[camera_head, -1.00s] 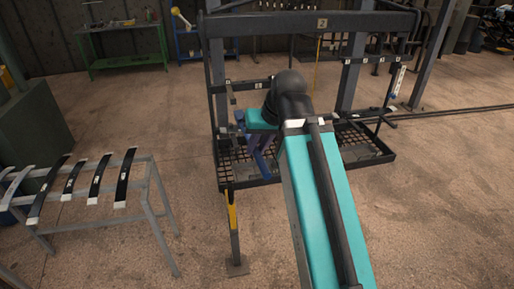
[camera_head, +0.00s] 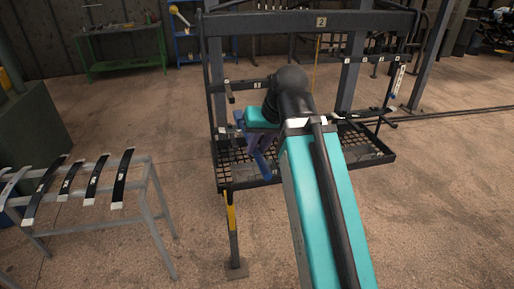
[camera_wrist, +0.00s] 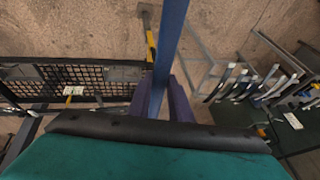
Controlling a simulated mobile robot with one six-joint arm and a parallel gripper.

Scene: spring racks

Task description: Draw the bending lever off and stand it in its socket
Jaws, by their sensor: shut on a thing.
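The bending lever appears to be the long blue bar (camera_wrist: 170,45) in the wrist view. It runs up out of the picture from between the purple jaws of my gripper (camera_wrist: 163,100), which is shut on it. In the head view the lever's blue lower part (camera_head: 263,166) shows below my wrist, in front of the rack's mesh tray, slanting down. My arm hides part of it. A slim post (camera_head: 233,240) with a yellow upper part and a square foot stands on the floor, left of my arm. I cannot tell whether it is the socket.
A dark rack frame (camera_head: 300,22) marked 2 stands ahead, with a mesh tray (camera_head: 375,153) at its base. A grey trestle (camera_head: 150,200) bearing several dark leaf strips is at the left. Open floor lies between trestle and rack.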

